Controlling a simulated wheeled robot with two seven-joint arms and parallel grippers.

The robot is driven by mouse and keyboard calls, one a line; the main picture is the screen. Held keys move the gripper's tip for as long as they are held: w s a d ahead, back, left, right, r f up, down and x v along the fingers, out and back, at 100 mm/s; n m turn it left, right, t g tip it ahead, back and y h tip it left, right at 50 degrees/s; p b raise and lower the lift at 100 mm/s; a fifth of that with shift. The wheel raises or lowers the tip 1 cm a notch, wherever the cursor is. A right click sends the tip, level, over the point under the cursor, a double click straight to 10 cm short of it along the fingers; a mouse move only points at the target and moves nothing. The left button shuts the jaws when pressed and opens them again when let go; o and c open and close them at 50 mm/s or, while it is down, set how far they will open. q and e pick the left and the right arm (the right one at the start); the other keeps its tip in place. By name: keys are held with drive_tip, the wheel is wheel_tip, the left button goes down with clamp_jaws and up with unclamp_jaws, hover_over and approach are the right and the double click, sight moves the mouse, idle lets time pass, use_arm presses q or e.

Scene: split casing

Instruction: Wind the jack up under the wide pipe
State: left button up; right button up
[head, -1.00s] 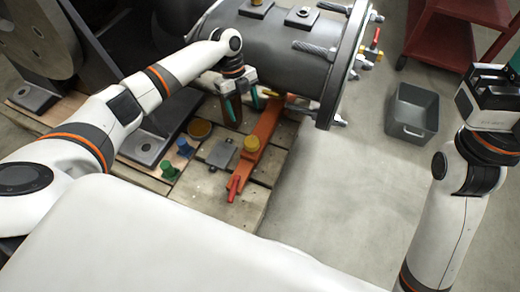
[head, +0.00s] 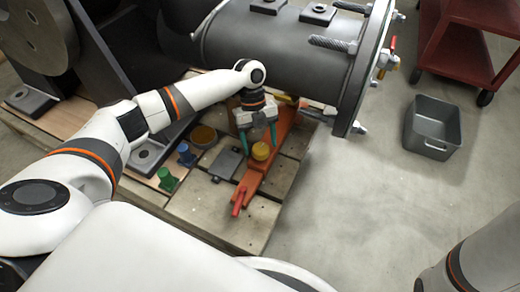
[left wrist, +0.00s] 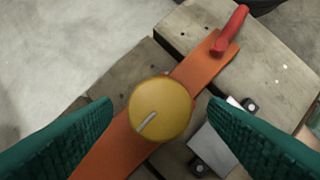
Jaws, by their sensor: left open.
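The wide grey pipe (head: 285,55) lies across the top of the head view, with a flange and studs at its right end. The orange jack (head: 275,150) lies on the wooden pallet below the pipe, partly under it. A yellow round knob (head: 261,151) sits on the jack, and a red handle (head: 238,203) is at its near end. My left gripper (head: 257,146) is open over the jack. In the left wrist view its green fingers stand apart on either side of the yellow knob (left wrist: 160,108), with no visible contact. The right gripper is out of view.
A grey bin (head: 432,126) and a red cart (head: 465,45) stand on the floor. Floor right of the pallet is clear.

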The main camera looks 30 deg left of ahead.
use_arm(q)
drive_tip(key=shift+s+d+f, duration=0.15)
drive_tip(key=shift+d+f, duration=0.05)
drive_tip(key=shift+f, duration=0.4)
